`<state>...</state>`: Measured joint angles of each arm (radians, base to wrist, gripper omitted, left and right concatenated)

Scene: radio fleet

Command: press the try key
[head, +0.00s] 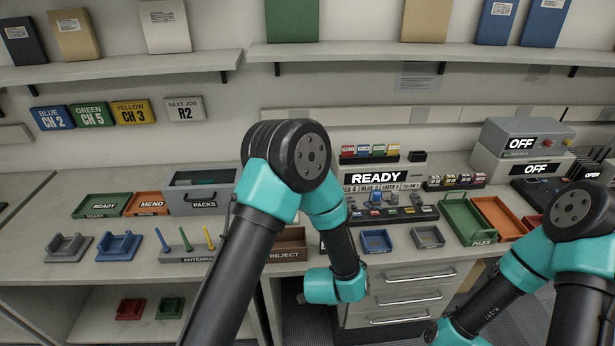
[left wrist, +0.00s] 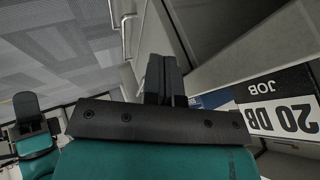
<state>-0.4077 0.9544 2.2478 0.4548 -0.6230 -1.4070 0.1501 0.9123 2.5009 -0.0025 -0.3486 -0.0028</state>
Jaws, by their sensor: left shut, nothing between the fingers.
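The try key cannot be picked out in either view. In the head view a test unit with a lit READY display (head: 376,178) stands at the back middle of the bench. A dark panel (head: 425,212) with small blue and red parts lies in front of it, partly behind my left arm. My left gripper's two dark fingers (left wrist: 165,62) show shut and empty in the left wrist view, beside a pale bench edge. In the head view my left wrist hangs low before the drawers and the fingers cannot be made out.
A JOB 20 DB card (left wrist: 280,112) is upside down in the left wrist view. Green PASS tray (head: 466,220), REJECT bin (head: 288,240) and antenna stand (head: 187,255) line the bench. Grey units reading OFF (head: 523,142) stand at the right. Drawers (head: 400,295) lie below.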

